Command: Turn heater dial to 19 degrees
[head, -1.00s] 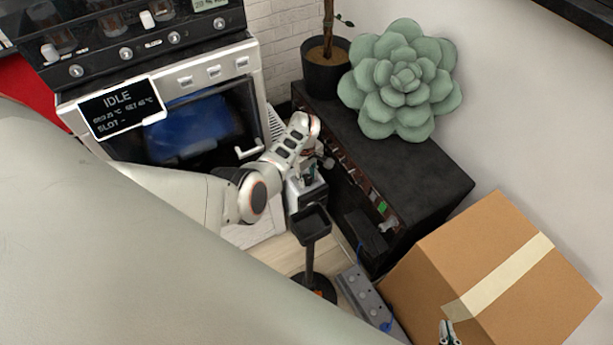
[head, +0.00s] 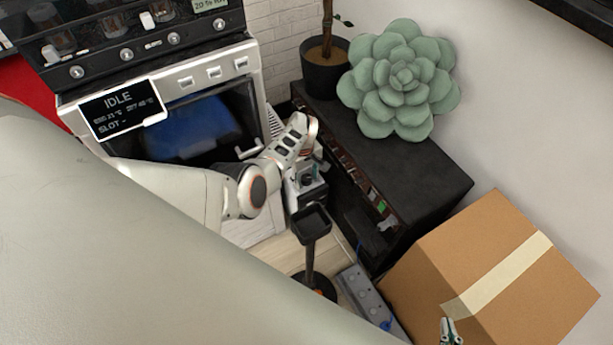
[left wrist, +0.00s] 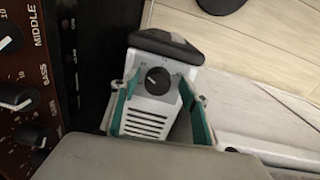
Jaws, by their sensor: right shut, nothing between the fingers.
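A small grey-white unit with vent slots, apparently the heater (left wrist: 147,123), shows in the left wrist view. Its round black dial (left wrist: 158,80) has a light pointer mark; the scale is too small to read. My left gripper (left wrist: 161,84) is open, with its teal-padded fingers to either side of the dial, apart from it in the picture. In the head view the heater (head: 312,193) and dial (head: 307,178) stand beside the black amplifier, while my left fingers are mostly hidden by my wrist. My right gripper (head: 450,331) is shut and empty in front of the cardboard box.
The black amplifier (head: 425,190) with several knobs is close to the right of the heater. A black stand (head: 311,222) rises in front of it. A white oven-like machine (head: 200,75) reading IDLE is at left. A power strip (head: 365,295) and cardboard box (head: 490,270) lie nearer.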

